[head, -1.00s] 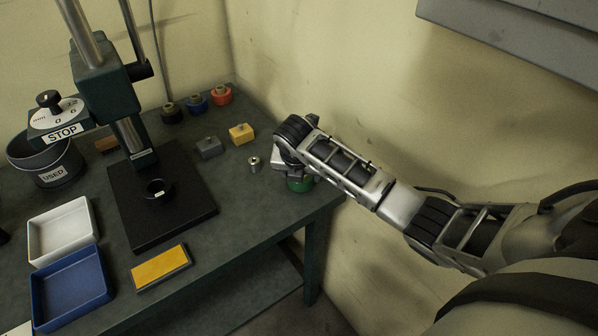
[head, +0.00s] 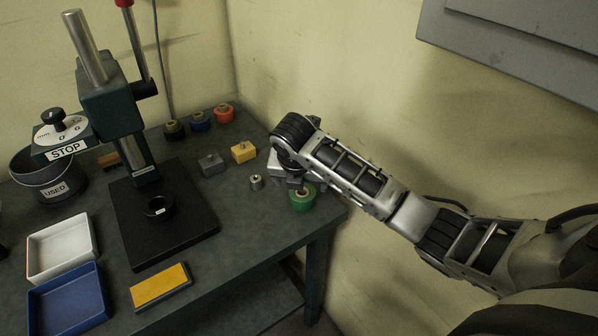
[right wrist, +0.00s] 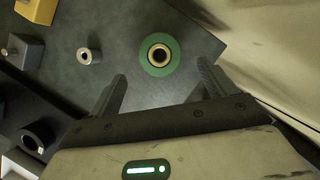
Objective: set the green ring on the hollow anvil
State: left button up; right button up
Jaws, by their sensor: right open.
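The green ring (head: 302,199) sits at the bench's right corner, with a brass-coloured centre and dark hole. It also shows in the right wrist view (right wrist: 147,66), ahead of and between the fingers. My right gripper (right wrist: 164,73) is open and empty, its fingers apart and not visibly touching the ring. In the head view my right wrist hides most of the gripper. The hollow anvil (head: 160,207), a short black cup with a small white label, stands on the press's black base plate. A dark ring-shaped part of it shows in the right wrist view (right wrist: 29,143). My left gripper is out of view.
A small metal collar (head: 256,182), a grey block (head: 211,166) and a yellow block (head: 244,154) stand left of the green ring. Black, blue and red ringed pieces (head: 224,115) line the back. The press column (head: 128,150) rises behind the anvil. The wall is close on the right.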

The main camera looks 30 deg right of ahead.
jog(key=v, duration=0.5)
jog(key=shift+s+r, duration=0.1)
jog(key=shift+r, duration=0.25)
